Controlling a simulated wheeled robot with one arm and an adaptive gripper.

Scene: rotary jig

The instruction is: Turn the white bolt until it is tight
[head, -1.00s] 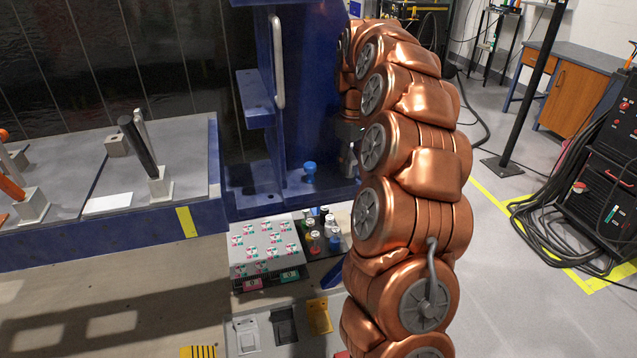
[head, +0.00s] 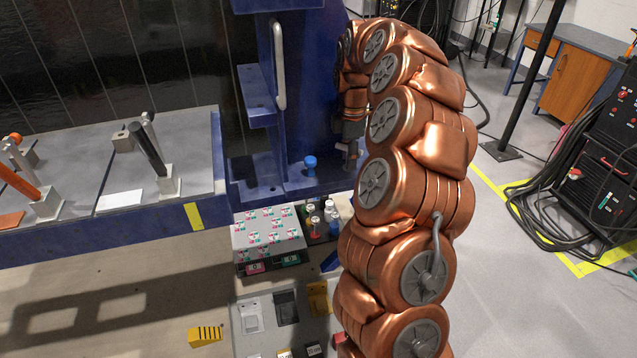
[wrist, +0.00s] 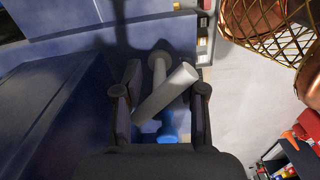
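In the wrist view a pale white cylinder (wrist: 168,91), likely the white bolt, lies slantwise in the picture between the two fingers of my gripper (wrist: 163,95). The fingers stand apart on either side of it; its ends come near both, and I cannot tell whether they touch. Beyond it shows a light stalk with a round end (wrist: 158,62). A blue bolt (head: 310,164) stands upright on the blue fixture (head: 270,190); blue also shows below the white cylinder in the wrist view (wrist: 168,132). In the head view my gripper (head: 350,158) is low at the fixture's right edge, partly hidden by my arm.
A white patterned box (head: 268,232) and several small bottles (head: 322,220) stand before the fixture. A grey bench with lever clamps (head: 155,155) is at left. A black machine with cables (head: 600,160) stands at right.

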